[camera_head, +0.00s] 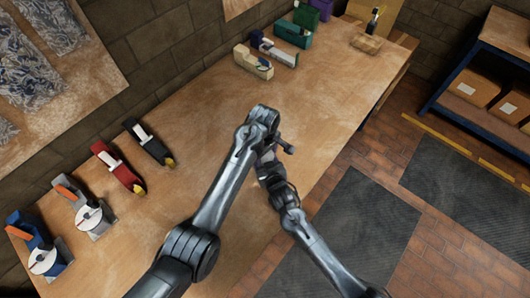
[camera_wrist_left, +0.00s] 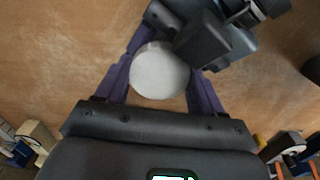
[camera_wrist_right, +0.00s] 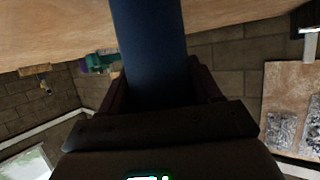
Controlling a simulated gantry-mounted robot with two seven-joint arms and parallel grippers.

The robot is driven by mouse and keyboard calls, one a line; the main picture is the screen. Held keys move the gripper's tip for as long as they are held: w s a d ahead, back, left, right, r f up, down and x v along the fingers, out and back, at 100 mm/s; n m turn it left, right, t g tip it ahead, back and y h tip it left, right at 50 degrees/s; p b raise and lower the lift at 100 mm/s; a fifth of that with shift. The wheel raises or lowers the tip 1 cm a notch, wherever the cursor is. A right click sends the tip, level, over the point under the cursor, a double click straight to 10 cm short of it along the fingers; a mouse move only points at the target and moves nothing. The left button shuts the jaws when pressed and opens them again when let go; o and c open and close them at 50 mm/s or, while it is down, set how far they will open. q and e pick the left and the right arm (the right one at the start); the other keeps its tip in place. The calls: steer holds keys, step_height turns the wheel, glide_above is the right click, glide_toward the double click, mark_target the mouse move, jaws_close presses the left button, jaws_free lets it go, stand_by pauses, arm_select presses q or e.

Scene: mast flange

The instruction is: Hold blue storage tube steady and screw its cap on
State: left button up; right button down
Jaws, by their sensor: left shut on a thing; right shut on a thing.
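The blue storage tube (camera_wrist_right: 150,50) fills the top middle of the right wrist view. My right gripper (camera_wrist_right: 160,88) is shut on it, with a finger on each side. A round pale grey piece, which looks like the cap (camera_wrist_left: 159,71), shows in the left wrist view between the purple fingers of my left gripper (camera_wrist_left: 168,60). The left gripper is shut on it. In the head view my left gripper (camera_head: 268,150) meets my right gripper (camera_head: 270,174) above the bench. The arms hide the tube and cap there, so I cannot tell whether they touch.
The wooden bench (camera_head: 190,210) is mostly bare around the arms. Red (camera_head: 118,168) and black (camera_head: 147,142) tools and clamp-like devices (camera_head: 92,215) line its left edge. A cream tool (camera_head: 252,62) and other items stand at the far end. A shelf with boxes (camera_head: 473,91) stands right.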

arm_select(q)
steer(key=m, duration=0.4)
steer(key=shift+m, duration=0.3)
steer(key=m, duration=0.3)
steer(key=shift+m, duration=0.3)
steer(key=o, duration=1)
steer(key=shift+r, duration=0.1)
steer(key=shift+r, duration=2.15)
steer(key=shift+c, duration=0.4)
steer(key=shift+r, duration=1.7)
